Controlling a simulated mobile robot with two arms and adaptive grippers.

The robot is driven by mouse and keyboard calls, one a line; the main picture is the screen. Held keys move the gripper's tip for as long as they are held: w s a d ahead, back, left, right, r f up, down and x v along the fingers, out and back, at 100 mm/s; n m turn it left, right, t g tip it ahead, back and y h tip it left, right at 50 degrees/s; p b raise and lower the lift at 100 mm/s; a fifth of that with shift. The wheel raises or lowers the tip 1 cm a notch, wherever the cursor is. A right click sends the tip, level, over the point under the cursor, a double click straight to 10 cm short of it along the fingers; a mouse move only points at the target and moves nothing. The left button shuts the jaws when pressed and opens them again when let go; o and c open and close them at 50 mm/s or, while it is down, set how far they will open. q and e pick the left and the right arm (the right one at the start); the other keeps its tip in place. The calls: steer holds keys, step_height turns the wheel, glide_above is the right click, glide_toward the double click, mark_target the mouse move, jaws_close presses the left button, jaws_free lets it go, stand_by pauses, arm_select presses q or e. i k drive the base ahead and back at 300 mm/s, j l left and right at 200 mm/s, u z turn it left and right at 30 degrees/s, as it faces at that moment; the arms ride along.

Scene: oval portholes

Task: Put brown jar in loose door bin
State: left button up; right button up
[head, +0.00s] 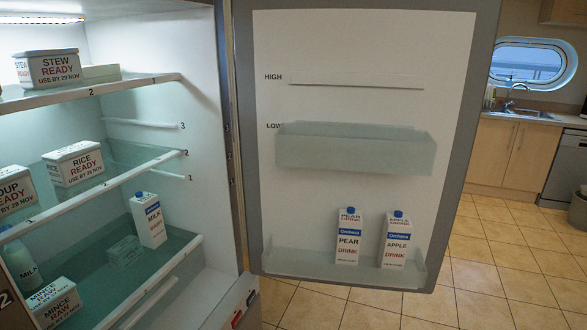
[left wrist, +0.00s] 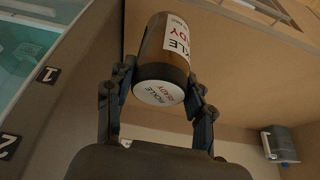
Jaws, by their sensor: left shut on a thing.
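The brown jar (left wrist: 153,60) has a white label and a white lid reading PICKLE READY. In the left wrist view my left gripper (left wrist: 160,82) is shut on it, with a finger on each side. The jar is tilted in that view, its lid facing the camera. The head view shows neither the jar nor either gripper. The loose door bin (head: 355,154) is a translucent grey-green tray on the inside of the open fridge door (head: 350,50), at the LOW mark. It looks empty. A slot line at the HIGH mark above it carries no bin.
A lower door shelf (head: 300,262) holds a pear drink carton (head: 349,238) and an apple drink carton (head: 397,242). Tiled floor (head: 490,260) lies right of the door.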

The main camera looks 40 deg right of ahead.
mark_target(351, 161)
steer(key=k+l, duration=0.15)
steer(key=l, duration=0.2)
steer(key=k+l+z, duration=0.1)
steer(key=l, duration=0.25)
steer(key=k+l+z, duration=0.1)
steer(key=k+l, duration=0.15)
steer(key=l, duration=0.1)
